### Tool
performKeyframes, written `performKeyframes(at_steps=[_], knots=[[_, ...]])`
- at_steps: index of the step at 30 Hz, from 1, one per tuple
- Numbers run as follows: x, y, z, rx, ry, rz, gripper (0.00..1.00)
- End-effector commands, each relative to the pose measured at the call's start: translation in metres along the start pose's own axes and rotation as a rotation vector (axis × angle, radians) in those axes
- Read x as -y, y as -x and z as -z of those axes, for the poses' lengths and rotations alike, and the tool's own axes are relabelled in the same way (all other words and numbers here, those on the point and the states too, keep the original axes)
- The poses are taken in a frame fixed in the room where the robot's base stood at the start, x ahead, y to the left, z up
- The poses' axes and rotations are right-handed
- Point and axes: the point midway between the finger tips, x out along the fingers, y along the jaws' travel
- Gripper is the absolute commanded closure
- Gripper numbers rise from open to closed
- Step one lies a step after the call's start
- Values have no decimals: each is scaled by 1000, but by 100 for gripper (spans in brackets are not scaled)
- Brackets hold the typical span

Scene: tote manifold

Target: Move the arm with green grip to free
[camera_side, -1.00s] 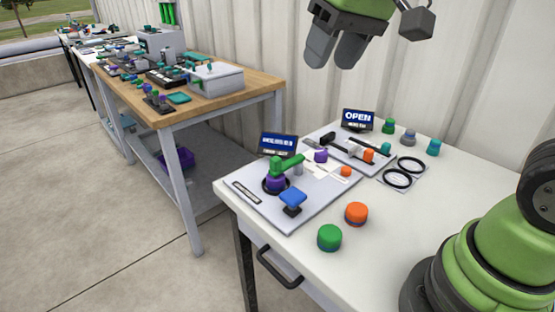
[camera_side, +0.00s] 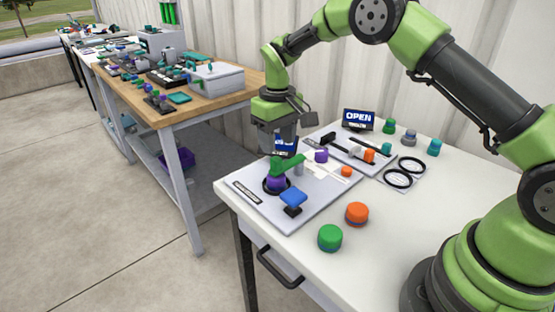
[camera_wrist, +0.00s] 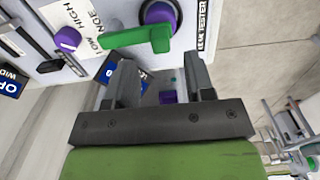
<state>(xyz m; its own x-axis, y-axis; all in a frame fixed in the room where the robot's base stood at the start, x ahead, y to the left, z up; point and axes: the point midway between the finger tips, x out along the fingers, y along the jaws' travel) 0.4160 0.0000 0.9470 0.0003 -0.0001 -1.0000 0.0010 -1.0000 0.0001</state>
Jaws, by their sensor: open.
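The arm with the green grip (camera_side: 287,164) sits on a purple hub (camera_side: 276,183) on a light grey panel (camera_side: 330,196). In the side view the grip points right and slightly back from the hub. In the wrist view the green grip (camera_wrist: 138,38) runs left from the purple hub (camera_wrist: 160,14), beside a label reading "LEAK TESTER". My gripper (camera_side: 276,150) is above and just behind the grip, fingers pointing down. In the wrist view my gripper (camera_wrist: 159,66) is open and empty, its fingertips just below the grip in the picture. No "free" mark is readable.
A blue sign (camera_side: 284,145) is partly hidden by my gripper. Green (camera_side: 330,238) and orange (camera_side: 357,213) caps stand on the white table. An "OPEN" sign (camera_side: 359,119) is farther back.

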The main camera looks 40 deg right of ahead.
Motion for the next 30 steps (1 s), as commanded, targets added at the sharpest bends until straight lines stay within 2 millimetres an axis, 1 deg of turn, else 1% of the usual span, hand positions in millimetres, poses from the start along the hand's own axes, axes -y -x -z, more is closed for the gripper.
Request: performKeyframes(at_steps=[1,3,6,9,13,20,21,23,24,26,27,30], knots=[[0,-11,-1,6,0,1,51],[0,-24,-1,5,1,0,51],[0,-39,-1,3,0,1,51],[0,-50,0,1,1,1,51],[0,-56,0,-1,0,1,51],[0,-57,0,-2,0,1,51],[0,-56,0,-2,0,1,53],[0,-56,0,-2,0,1,67],[0,-56,0,-2,0,1,76],[0,-56,0,-2,0,1,90],[0,-56,0,-2,0,1,99],[0,-56,0,-2,0,1,100]])
